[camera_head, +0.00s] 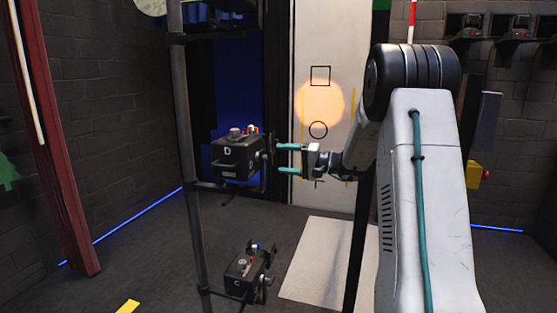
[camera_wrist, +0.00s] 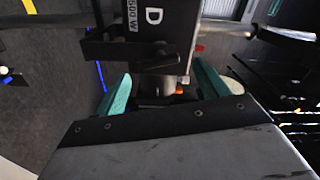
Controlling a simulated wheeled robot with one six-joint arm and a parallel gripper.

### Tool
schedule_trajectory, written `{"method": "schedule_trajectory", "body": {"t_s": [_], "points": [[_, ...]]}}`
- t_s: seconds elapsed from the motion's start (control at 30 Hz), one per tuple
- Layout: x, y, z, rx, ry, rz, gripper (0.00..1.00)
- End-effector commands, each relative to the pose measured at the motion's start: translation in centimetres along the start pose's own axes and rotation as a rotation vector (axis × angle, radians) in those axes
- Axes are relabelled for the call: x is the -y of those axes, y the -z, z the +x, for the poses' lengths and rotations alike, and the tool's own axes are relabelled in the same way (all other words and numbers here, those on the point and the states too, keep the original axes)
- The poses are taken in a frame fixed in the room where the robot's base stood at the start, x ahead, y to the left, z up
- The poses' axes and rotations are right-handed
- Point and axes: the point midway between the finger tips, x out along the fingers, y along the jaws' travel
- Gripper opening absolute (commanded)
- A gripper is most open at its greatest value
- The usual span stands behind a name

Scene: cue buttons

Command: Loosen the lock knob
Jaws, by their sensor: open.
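A black box marked D (camera_head: 232,160) is mounted on a dark upright pole, left of my gripper. My gripper (camera_head: 287,159) has two teal fingers, spread apart and pointing at the box's right side. Dark fittings (camera_head: 267,150) stick out from that side, close to the fingertips. The wrist view shows the box with its D label (camera_wrist: 150,20) ahead. My open gripper (camera_wrist: 163,85) has a dark round part (camera_wrist: 156,86), which looks like a knob, between its fingers. I cannot tell whether either finger touches it. A dark bar lies just beyond it.
A second black box marked C (camera_head: 246,279) hangs lower on the same dark pole (camera_head: 188,150). A white panel with a square and circle (camera_head: 318,100) stands behind my gripper. A red post (camera_head: 60,150) is at the left. Open floor lies between post and pole.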

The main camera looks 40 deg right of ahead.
Motion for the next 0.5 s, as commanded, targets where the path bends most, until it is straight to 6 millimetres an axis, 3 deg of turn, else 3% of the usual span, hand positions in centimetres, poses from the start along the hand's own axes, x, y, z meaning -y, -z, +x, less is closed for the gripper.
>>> {"method": "schedule_trajectory", "body": {"t_s": [0.2,0.5], "points": [[-0.1,0.1,-3.6,-0.002,-0.001,0.001,0.73],[-0.1,0.0,-4.7,-0.001,-0.001,0.001,0.73]]}}
